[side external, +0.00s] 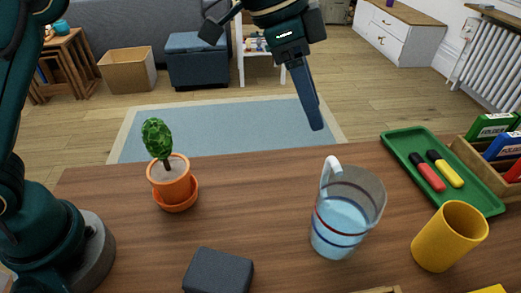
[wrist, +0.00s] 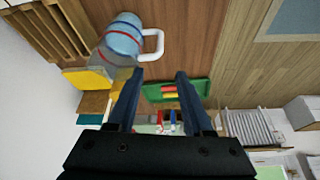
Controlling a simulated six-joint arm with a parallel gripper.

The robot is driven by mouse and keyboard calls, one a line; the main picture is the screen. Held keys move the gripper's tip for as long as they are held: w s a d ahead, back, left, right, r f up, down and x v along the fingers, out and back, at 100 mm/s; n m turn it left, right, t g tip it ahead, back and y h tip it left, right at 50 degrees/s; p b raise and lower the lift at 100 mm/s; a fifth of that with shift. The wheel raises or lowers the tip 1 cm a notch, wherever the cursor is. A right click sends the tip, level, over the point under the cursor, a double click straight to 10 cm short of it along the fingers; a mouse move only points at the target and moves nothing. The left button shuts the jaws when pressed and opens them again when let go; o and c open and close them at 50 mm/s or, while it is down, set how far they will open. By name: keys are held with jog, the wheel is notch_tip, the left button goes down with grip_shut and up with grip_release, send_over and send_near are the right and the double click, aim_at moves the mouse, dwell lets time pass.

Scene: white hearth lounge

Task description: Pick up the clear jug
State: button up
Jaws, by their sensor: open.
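The clear jug (side external: 345,213) stands upright on the wooden table, right of centre in the side view. It holds light blue liquid, has red and dark blue bands, and its white handle is at the upper left. In the wrist view the jug (wrist: 122,38) is at the upper left, its handle towards the right. My gripper (side external: 315,124) is above the table's far edge, higher than the jug and apart from it. In the wrist view my gripper (wrist: 160,73) has its two fingers spread with nothing held between them; the jug lies beyond the left fingertip.
A yellow mug (side external: 449,237) stands right of the jug. Behind it are a green tray (side external: 403,154) with two markers and a wooden folder box (side external: 470,158). A potted plant (side external: 170,182) and a dark grey block (side external: 218,272) are to the left. Table between plant and jug is clear.

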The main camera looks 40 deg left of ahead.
aim_at(327, 170)
jog(key=x, duration=1.4)
jog(key=shift+s+a+f, duration=0.2)
jog(key=shift+a+f, duration=0.05)
jog(key=shift+f, duration=0.2)
grip_shut()
jog(key=shift+r, duration=0.1)
dwell(0.9)
